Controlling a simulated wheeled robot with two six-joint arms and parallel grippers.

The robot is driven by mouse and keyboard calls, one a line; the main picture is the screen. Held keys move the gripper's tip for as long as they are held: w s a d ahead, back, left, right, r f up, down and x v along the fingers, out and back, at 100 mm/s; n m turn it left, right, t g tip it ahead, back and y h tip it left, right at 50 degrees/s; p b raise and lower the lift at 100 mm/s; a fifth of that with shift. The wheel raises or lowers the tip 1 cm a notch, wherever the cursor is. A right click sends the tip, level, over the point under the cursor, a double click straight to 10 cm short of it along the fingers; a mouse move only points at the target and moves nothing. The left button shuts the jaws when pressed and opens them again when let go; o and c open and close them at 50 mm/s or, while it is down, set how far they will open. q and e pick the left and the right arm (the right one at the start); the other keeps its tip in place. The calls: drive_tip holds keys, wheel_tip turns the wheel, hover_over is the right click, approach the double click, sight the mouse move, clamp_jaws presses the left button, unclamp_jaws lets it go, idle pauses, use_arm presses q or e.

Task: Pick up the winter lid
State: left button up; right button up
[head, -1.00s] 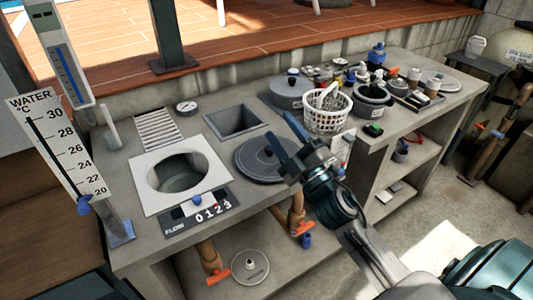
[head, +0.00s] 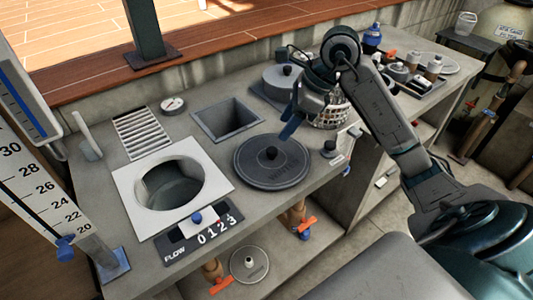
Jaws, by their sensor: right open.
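The winter lid (head: 258,172) is a dark grey round disc with a black knob in its middle and faint lettering. It lies flat on the grey counter, right of the white-framed round opening (head: 125,186). My right gripper (head: 292,117) is open and empty above the counter. In the picture its blue fingers are just above and right of the lid's knob, apart from it. My left gripper is not in view.
A square recess (head: 226,119) lies behind the lid. The flow counter (head: 203,233) is at the front edge. A small dark knobbed piece (head: 330,149) sits right of the lid.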

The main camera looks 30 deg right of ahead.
drive_tip(key=d, duration=0.1)
drive_tip(key=h, duration=0.1)
hover_over(273, 150)
drive_tip(key=s+d, duration=0.1)
drive_tip(key=d, duration=0.1)
drive_tip(key=f, duration=0.5)
drive_tip(key=shift+s+f, duration=0.1)
drive_tip(key=shift+s, duration=0.1)
drive_tip(key=x, duration=0.3)
drive_tip(key=shift+a+f, duration=0.15)
drive_tip(key=shift+a, duration=0.05)
drive_tip(key=shift+w+a+f+b, duration=0.1)
drive_tip(key=shift+w+f+b, duration=0.05)
drive_tip(key=shift+f+b, duration=0.25)
drive_tip(key=shift+w+f, duration=0.15)
drive_tip(key=shift+f, duration=0.1)
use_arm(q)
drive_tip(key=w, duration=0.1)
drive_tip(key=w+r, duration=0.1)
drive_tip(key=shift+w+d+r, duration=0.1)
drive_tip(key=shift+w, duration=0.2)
use_arm(e)
drive_tip(key=shift+c, duration=0.4)
clamp_jaws()
